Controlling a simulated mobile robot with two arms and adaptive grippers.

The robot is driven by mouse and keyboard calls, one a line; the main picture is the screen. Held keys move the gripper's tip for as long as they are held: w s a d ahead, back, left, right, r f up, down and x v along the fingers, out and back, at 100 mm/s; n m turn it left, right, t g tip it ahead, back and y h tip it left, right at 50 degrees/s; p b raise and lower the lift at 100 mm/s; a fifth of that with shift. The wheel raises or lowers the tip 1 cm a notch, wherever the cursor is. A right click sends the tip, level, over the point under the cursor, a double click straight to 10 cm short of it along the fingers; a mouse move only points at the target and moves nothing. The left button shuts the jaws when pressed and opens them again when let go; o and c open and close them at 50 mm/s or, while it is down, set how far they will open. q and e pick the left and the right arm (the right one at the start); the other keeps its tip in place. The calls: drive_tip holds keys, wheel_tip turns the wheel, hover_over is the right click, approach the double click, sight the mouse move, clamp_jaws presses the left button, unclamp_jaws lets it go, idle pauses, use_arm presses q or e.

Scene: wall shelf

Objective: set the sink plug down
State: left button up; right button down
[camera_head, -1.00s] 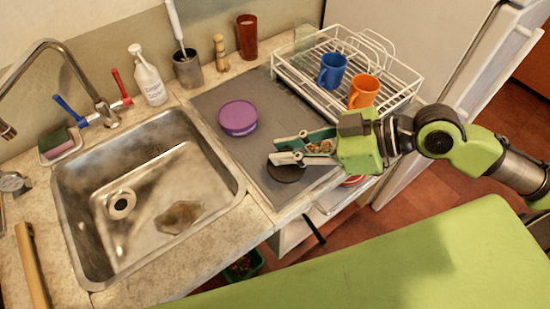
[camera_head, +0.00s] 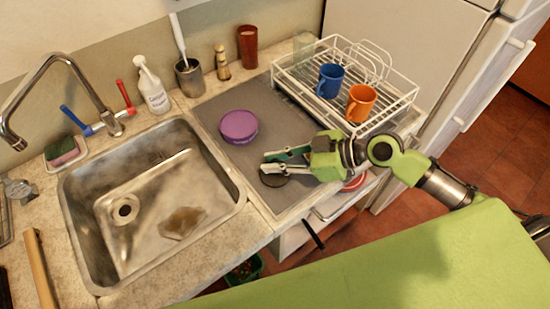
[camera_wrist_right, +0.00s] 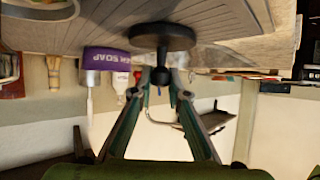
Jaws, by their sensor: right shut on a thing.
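The sink plug (camera_head: 273,178) is a dark round disc at the front edge of the grey drainboard in the head view. In the right wrist view the plug (camera_wrist_right: 161,38) shows as a black disc with a short knobbed stem. My right gripper (camera_head: 266,164) is shut on the plug, with its fingertips on either side of the stem. The plug is over the drainboard; I cannot tell whether it touches the surface. My left gripper is not in view.
A purple tub (camera_head: 238,126) sits on the drainboard (camera_head: 222,103) behind the plug. A white dish rack (camera_head: 392,101) holds a blue mug (camera_head: 329,80) and an orange mug (camera_head: 360,103). The steel sink (camera_head: 150,205) lies to the left. A soap bottle (camera_head: 152,88) stands behind it.

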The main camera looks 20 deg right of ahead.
drive_tip(key=shift+f, duration=0.2)
drive_tip(key=c, duration=2)
unclamp_jaws()
drive_tip(key=shift+r, duration=0.1)
drive_tip(key=shift+o, duration=0.2)
drive_tip(key=shift+r, duration=0.25)
drive_tip(key=shift+s+d, duration=0.15)
drive_tip(key=shift+d, duration=0.15)
drive_tip(key=b+v, duration=0.2)
drive_tip(key=v, duration=0.9)
drive_tip(key=shift+r, duration=0.15)
